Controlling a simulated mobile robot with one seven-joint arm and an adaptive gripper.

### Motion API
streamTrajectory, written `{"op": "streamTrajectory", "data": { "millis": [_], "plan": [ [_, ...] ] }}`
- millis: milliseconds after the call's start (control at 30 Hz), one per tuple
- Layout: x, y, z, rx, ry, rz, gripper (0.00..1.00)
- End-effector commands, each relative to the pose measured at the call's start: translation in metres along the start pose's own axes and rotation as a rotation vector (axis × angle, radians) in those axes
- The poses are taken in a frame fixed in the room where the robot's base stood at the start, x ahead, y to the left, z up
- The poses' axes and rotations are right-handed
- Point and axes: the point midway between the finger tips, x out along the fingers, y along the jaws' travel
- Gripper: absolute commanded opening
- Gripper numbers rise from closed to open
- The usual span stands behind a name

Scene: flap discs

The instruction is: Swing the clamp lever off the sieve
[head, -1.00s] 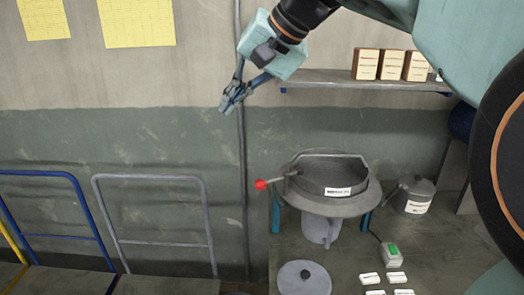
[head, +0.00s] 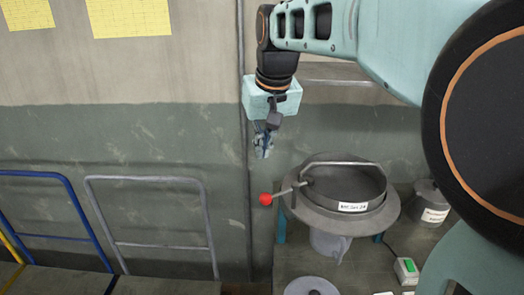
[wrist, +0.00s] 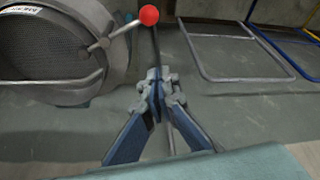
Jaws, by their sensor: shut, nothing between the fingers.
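The sieve (head: 345,187) is a round grey drum with a white label, set on a wide metal rim on a stand. Its clamp lever (head: 288,191) is a thin metal rod sticking out to the left and ending in a red ball knob (head: 266,199). A bent bar runs from the lever's pivot across the sieve's top. In the wrist view the sieve mesh (wrist: 45,50) is at upper left, with the red knob (wrist: 149,15) at top centre. My gripper (head: 263,151) is shut and empty, pointing down, above the knob and apart from it. In the wrist view its fingertips (wrist: 158,80) are together below the knob.
A grey lidded pot (head: 430,203) and a small box with a green top (head: 405,268) stand right of the sieve. A round lid (head: 311,287) lies in front. Grey (head: 150,182) and blue rails stand at left. A vertical pipe (head: 243,110) runs up the wall behind my gripper.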

Motion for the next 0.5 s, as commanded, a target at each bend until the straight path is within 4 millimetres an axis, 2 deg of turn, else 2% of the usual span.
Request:
{"op": "streamTrajectory", "data": {
  "millis": [167, 500],
  "plan": [
    [0.027, 0.0, 0.001, 0.0, -0.005, -0.001, 0.0],
    [0.098, 0.0, 0.003, 0.001, -0.004, -0.001, 0.0]
  ]
}}
